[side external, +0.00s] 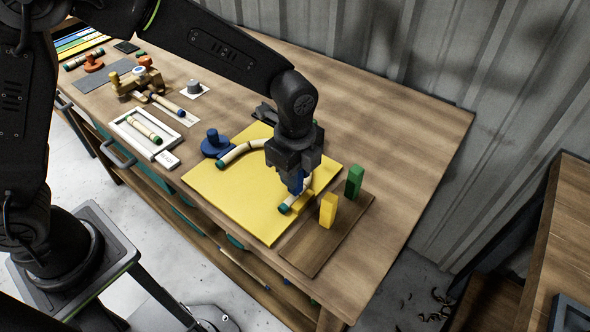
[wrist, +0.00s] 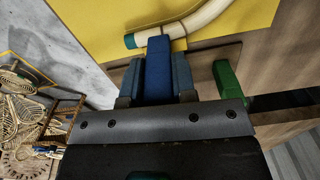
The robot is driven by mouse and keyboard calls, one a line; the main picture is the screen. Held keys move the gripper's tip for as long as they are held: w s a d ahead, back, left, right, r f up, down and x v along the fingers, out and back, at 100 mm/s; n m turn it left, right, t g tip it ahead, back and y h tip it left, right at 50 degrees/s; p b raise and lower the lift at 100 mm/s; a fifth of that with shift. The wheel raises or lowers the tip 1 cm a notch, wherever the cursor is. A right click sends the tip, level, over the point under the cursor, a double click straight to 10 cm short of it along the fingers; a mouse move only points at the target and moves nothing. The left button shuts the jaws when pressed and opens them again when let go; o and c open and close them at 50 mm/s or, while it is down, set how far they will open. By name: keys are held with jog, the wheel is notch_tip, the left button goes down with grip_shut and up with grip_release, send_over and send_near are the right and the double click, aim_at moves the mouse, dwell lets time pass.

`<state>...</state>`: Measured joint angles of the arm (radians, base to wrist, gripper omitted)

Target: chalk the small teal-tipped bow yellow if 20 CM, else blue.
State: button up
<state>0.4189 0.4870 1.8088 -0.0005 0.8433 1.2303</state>
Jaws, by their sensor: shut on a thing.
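A cream bow with teal tips (side external: 233,153) lies curved on the yellow mat (side external: 215,190); my gripper hides its middle. Its teal tip also shows in the wrist view (wrist: 130,41), with the pale body (wrist: 205,18) running up right. My gripper (side external: 297,180) is shut on a blue chalk block (wrist: 158,68), which points down at the bow close to the teal tip. I cannot tell if the chalk touches the bow. A yellow chalk (side external: 328,211) and a green chalk (side external: 355,181) stand upright on a brown board (side external: 312,250). No length reading is legible.
A blue round peg base (side external: 213,143) stands at the mat's left corner. A white tray (side external: 122,127) with a short teal-tipped stick (side external: 145,130), a brass-coloured fixture (side external: 135,83) and a grey weight (side external: 193,87) are farther left.

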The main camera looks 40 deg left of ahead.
jog(key=shift+f, duration=0.65)
dwell(1.2)
jog(key=shift+r, duration=0.1)
jog(key=shift+r, duration=3.5)
jog(key=s+a+r+m, duration=0.1)
jog(key=s+r+m, duration=0.1)
jog(key=s+m, duration=0.2)
jog(key=s+d+f, duration=0.1)
jog(key=d+f, duration=0.1)
jog(key=d, duration=0.1)
jog(key=d+f, duration=0.2)
jog(key=d, duration=0.1)
jog(key=s+d+f, duration=0.1)
jog(key=d+f, duration=0.2)
jog(key=d, duration=0.1)
jog(key=shift+s, duration=0.3)
jog(key=shift+d+f, duration=0.1)
jog(key=shift+f, duration=1.8)
